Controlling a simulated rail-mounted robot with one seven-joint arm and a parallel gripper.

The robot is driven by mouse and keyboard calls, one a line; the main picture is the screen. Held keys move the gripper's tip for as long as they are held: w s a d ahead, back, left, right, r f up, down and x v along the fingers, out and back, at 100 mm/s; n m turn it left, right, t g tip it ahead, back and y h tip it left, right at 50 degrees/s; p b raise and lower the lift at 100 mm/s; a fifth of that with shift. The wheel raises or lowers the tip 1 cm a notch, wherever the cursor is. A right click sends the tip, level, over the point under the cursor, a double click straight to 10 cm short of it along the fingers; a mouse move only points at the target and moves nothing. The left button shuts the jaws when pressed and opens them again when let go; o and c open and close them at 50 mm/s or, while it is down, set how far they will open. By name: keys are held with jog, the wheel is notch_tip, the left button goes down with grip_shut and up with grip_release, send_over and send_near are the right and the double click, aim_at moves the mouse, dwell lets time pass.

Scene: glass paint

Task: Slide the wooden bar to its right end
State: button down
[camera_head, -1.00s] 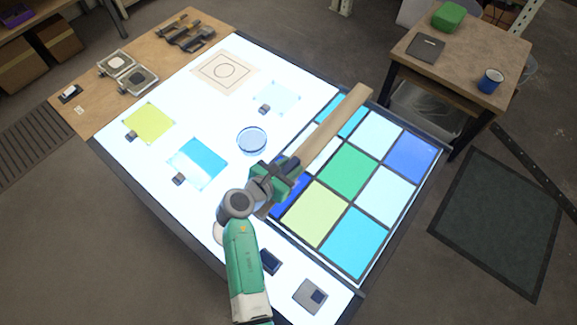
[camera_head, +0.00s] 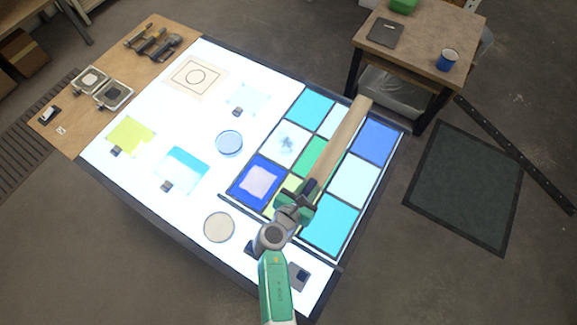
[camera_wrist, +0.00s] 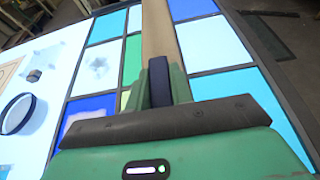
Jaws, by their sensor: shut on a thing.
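The wooden bar (camera_head: 346,138) is a long pale beam lying across the framed grid of coloured glass panes (camera_head: 376,141). It now lies over the middle and right part of the grid. My gripper (camera_head: 307,196) is shut on the bar near its near end. In the wrist view the bar (camera_wrist: 160,35) runs away from my gripper (camera_wrist: 160,88), between green fingers around a dark block. The near end of the bar is hidden by my gripper and arm.
A round glass dish (camera_head: 229,143) and a beige disc (camera_head: 220,227) lie on the lit table left of the grid. Loose panes lie farther left. A side table (camera_head: 425,35) with a blue mug (camera_head: 447,59) stands beyond the right edge.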

jog(key=s+d, duration=0.1)
jog(key=d, duration=0.1)
jog(key=s+d+p, duration=0.1)
jog(key=s+d, duration=0.1)
jog(key=s+d+p, duration=0.1)
jog(key=d, duration=0.2)
jog(key=shift+s, duration=0.25)
jog(key=c, duration=1.4)
grip_release()
jog(key=shift+s, duration=0.1)
jog(key=shift+o, duration=0.8)
jog(key=shift+d, duration=0.15)
jog(key=shift+s, duration=0.1)
jog(key=p+v, duration=0.2)
jog(key=v, duration=0.5)
jog(key=shift+s+a+p, duration=0.2)
jog(key=shift+a+p, duration=0.15)
jog(key=shift+p, duration=0.05)
jog(key=shift+r, duration=0.15)
